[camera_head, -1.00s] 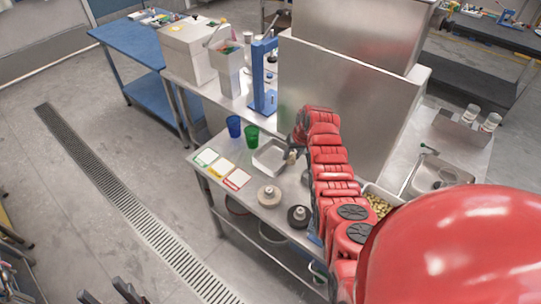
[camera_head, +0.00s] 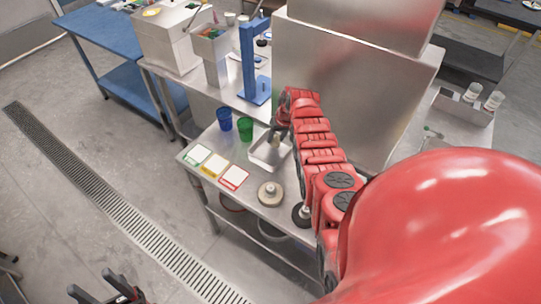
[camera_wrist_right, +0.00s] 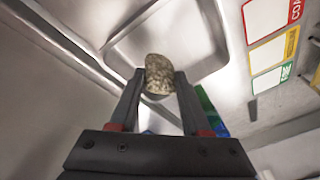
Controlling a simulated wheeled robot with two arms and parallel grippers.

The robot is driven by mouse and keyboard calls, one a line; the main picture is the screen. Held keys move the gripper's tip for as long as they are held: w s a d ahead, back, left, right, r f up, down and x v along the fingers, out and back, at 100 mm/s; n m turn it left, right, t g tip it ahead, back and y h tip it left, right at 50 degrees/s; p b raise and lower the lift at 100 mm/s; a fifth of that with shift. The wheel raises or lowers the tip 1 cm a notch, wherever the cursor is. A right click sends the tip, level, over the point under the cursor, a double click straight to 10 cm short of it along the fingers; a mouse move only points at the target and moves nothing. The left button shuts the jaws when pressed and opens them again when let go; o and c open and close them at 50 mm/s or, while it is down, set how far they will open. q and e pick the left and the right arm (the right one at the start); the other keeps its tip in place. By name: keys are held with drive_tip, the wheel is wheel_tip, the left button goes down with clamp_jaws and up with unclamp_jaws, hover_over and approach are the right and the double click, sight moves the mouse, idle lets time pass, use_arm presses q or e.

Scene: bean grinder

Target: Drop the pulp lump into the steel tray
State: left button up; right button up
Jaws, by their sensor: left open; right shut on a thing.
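The pulp lump (camera_wrist_right: 159,72) is a speckled, brownish-grey piece held between the fingertips of my right gripper (camera_wrist_right: 160,84). In the right wrist view the steel tray (camera_wrist_right: 120,50) lies beyond the lump, and the lump overlaps the tray's inside in the picture. In the head view the tray (camera_head: 257,157) is a shallow silver tray on the metal table, and my right gripper (camera_head: 275,138) is over it. The lump is small in the head view. My left gripper (camera_head: 108,296) is open and empty at the bottom left, far from the table.
Blue (camera_head: 224,119) and green (camera_head: 245,129) cups stand left of the tray. Green, yellow and red-edged cards (camera_head: 234,178) lie at the table's front left. A round beige weight-like object (camera_head: 270,193) stands in front. A large steel box (camera_head: 350,90) rises behind my right arm.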

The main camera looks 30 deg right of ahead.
drive_tip(key=shift+f, duration=0.5)
drive_tip(key=shift+r, duration=0.1)
drive_tip(key=o, duration=1.3)
drive_tip(key=shift+r, duration=0.1)
